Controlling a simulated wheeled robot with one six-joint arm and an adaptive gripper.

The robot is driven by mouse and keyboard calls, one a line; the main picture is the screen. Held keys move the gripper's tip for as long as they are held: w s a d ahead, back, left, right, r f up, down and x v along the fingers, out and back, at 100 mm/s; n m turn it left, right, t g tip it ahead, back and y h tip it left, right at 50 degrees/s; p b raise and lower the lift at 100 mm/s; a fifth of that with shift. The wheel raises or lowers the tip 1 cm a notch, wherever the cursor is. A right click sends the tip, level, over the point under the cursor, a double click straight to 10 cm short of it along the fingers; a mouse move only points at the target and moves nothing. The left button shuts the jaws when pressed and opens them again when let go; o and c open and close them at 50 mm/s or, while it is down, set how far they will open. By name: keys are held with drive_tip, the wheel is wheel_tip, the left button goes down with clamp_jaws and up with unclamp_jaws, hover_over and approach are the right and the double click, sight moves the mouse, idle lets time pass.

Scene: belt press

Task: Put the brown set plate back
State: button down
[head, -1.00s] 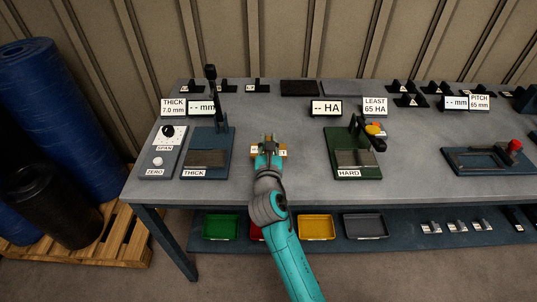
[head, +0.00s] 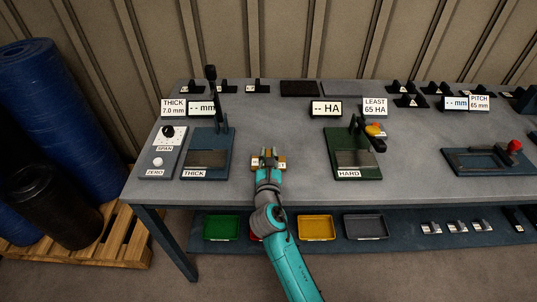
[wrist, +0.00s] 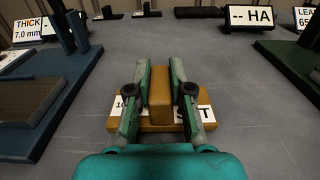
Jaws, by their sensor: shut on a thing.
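The brown set plate (wrist: 160,124) has an upright block-like grip and a white label reading "SET", partly hidden by my fingers. My gripper (wrist: 161,92) is shut on that grip, one finger on each side. In the head view the plate (head: 283,163) shows around my gripper (head: 268,155), over the bench between the THICK gauge and the HARD tester. I cannot tell whether it touches the bench top.
The blue THICK gauge (head: 207,160) with its raised lever stands to the left, the green HARD tester (head: 358,163) to the right. Small black stands (head: 228,86) and a dark slab (head: 299,88) line the back. The grey bench (head: 300,135) between is clear.

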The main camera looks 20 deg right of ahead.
drive_tip(key=shift+f, duration=0.3)
drive_tip(key=c, duration=1.1)
unclamp_jaws()
drive_tip(key=shift+f, duration=0.15)
drive_tip(key=shift+o, duration=0.2)
drive_tip(key=shift+f, duration=0.1)
drive_tip(key=shift+s, duration=0.1)
drive_tip(key=shift+r, duration=0.25)
drive_tip(key=shift+s+r, duration=0.15)
drive_tip(key=shift+r, duration=0.2)
drive_tip(key=v, duration=1.1)
drive_tip(key=shift+s+a+r, duration=0.15)
drive_tip(key=shift+s+r, duration=0.1)
